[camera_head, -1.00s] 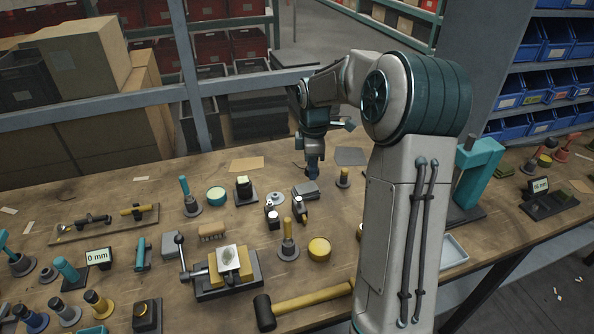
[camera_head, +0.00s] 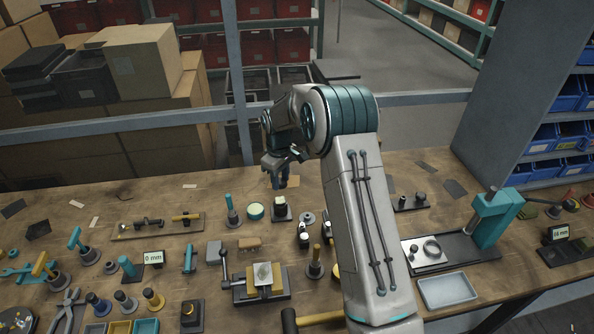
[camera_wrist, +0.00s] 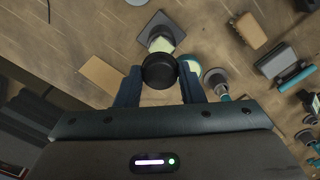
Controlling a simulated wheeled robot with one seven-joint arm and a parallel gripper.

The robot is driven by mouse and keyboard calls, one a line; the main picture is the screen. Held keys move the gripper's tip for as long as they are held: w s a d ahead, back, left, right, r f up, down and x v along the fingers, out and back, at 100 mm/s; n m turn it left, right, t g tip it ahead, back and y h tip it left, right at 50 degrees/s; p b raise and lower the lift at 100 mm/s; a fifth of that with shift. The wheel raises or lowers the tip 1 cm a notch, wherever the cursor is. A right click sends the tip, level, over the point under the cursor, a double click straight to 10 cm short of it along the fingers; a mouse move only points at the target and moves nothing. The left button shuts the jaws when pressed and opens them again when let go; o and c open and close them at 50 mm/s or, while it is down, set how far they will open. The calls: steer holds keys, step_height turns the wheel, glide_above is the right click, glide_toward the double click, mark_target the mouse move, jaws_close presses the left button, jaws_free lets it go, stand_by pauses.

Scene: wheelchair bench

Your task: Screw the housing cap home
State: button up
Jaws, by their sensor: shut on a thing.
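My gripper (camera_head: 279,181) is shut on a round black cap (camera_wrist: 159,71), which sits between the two blue fingers in the wrist view (camera_wrist: 160,88). In the head view the fingers are above a square dark stand (camera_head: 282,215) bearing a pale housing (camera_head: 281,204). In the wrist view, the housing (camera_wrist: 161,44) shows just beyond the cap, which overlaps its near edge. The cap appears apart from the housing and off to one side, but I cannot tell the exact height gap. My fingers and wrist hide the cap in the head view.
A teal-rimmed tub (camera_head: 255,211) and a teal-handled tool (camera_head: 230,208) stand left of the stand. Small bottles (camera_head: 304,239) and a vise (camera_head: 262,281) are nearer the front. A teal press (camera_head: 490,220) is at right. The bench behind the stand is mostly clear.

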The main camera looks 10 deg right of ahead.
steer(key=shift+a, duration=0.25)
steer(key=shift+f, duration=0.1)
steer(key=shift+f+b, duration=1.95)
steer(key=shift+f, duration=0.55)
steer(key=shift+f+b, duration=0.8)
steer(key=shift+b, duration=0.6)
stand_by(2.3)
steer(key=m+b, duration=0.1)
steer(key=m, duration=0.4)
steer(key=shift+m, duration=0.3)
steer(key=shift+d+m+b, duration=0.1)
steer(key=shift+m+b, duration=0.3)
steer(key=shift+m, duration=2.1)
